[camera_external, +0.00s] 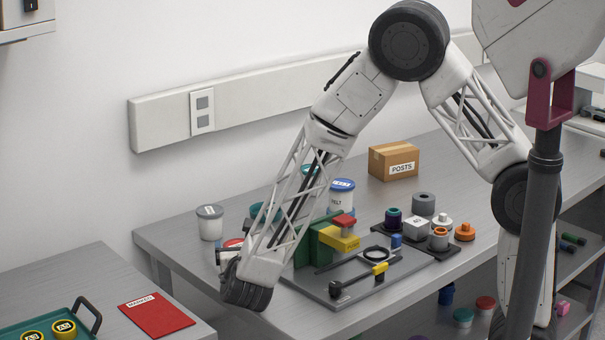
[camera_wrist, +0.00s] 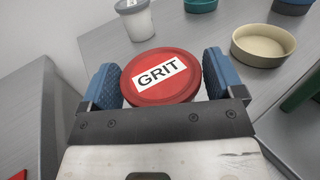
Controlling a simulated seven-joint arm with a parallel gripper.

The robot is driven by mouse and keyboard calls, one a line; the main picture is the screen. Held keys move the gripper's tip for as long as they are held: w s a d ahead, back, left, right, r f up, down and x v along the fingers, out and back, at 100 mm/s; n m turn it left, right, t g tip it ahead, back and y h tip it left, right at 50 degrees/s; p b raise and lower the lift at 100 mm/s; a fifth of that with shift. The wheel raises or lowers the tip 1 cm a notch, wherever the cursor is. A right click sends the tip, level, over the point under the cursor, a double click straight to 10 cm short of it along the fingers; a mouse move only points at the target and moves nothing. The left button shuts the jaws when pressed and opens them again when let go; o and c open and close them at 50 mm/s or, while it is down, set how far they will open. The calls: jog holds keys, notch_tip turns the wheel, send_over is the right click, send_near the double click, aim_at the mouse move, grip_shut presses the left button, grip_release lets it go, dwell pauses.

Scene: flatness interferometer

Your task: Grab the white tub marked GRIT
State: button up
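The GRIT tub shows in the wrist view as a round red lid (camera_wrist: 160,78) with a white label reading GRIT; its body is hidden below the lid. My gripper (camera_wrist: 162,84) has its two blue fingers on either side of the lid, with almost no gap visible at either side. I cannot tell whether the fingers press on the tub. In the external view the red lid (camera_external: 233,243) shows near the bench's left front edge, partly hidden by my gripper (camera_external: 224,256) and arm.
A white tub with a grey lid (camera_external: 209,222) stands behind it. A beige bowl (camera_wrist: 263,45) lies right of my gripper. A green block (camera_external: 310,246) and a dark plate with tools stand further right. A cardboard box (camera_external: 393,160) is at the back. A gap separates the left table (camera_external: 85,265).

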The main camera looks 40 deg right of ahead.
jog(key=c, duration=0.7)
jog(key=shift+r, duration=0.15)
jog(key=shift+r, duration=1.35)
jog(key=shift+s+r, duration=0.2)
jog(key=shift+r, duration=0.15)
jog(key=s+d, duration=0.1)
jog(key=s, duration=0.4)
jog(key=s+d+r, duration=0.1)
jog(key=s+d, duration=0.1)
jog(key=s, duration=0.3)
jog(key=s+d, duration=0.1)
jog(key=s, duration=0.4)
jog(key=shift+d+r, duration=0.15)
jog(key=shift+d, duration=0.25)
